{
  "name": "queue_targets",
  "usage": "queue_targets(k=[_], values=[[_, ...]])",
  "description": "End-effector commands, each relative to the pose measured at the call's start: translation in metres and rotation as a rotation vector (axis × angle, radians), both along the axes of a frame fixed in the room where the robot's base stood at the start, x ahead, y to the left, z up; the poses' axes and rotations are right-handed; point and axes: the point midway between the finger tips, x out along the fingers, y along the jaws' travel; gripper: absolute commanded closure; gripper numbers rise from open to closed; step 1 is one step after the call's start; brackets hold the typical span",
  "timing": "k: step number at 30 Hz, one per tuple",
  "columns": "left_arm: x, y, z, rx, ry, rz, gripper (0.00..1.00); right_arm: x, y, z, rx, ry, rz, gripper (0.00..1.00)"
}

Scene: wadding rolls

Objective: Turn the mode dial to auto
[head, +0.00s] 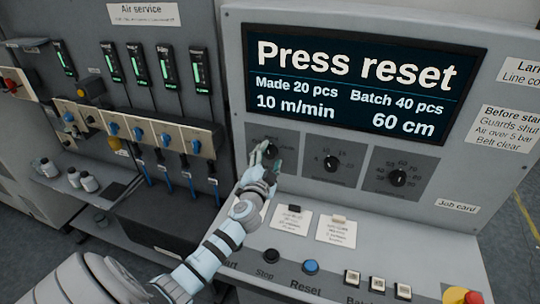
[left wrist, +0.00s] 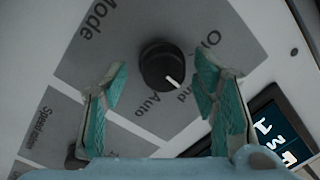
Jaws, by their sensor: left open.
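The mode dial (left wrist: 161,64) is a round black knob with a white pointer line, on a dark grey plate printed Mode. In the left wrist view its pointer aims at the label ending in "nd", partly hidden by a finger; the Auto label (left wrist: 149,106) is beside it. An Off label is partly covered. My left gripper (left wrist: 161,82) is open, its teal-padded fingers on either side of the dial's line, with a visible gap to the knob. In the head view my left gripper (head: 264,162) is in front of the dial's plate and hides much of it. My right gripper is not in view.
Two more dials (head: 331,162) (head: 398,177) sit to the right. The screen (head: 355,85) reads "Press reset", made 20, batch 40. Below are a black Stop button (head: 271,255), a blue Reset button (head: 310,267), batch switches (head: 378,284) and a red knob (head: 472,298).

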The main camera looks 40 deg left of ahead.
Motion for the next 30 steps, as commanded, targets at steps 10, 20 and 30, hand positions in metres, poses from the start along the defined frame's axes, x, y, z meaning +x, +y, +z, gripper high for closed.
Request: queue_targets(k=[10,20,30], values=[[0.008,0.002,-0.001,-0.001,0.0,-0.002,0.46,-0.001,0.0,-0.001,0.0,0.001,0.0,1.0],[0.008,0.002,0.0,-0.001,0.0,-0.002,0.94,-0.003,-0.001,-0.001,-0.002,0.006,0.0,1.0],[0.008,0.002,-0.001,0.041,0.014,-0.003,0.95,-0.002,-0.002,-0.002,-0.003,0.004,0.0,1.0]])
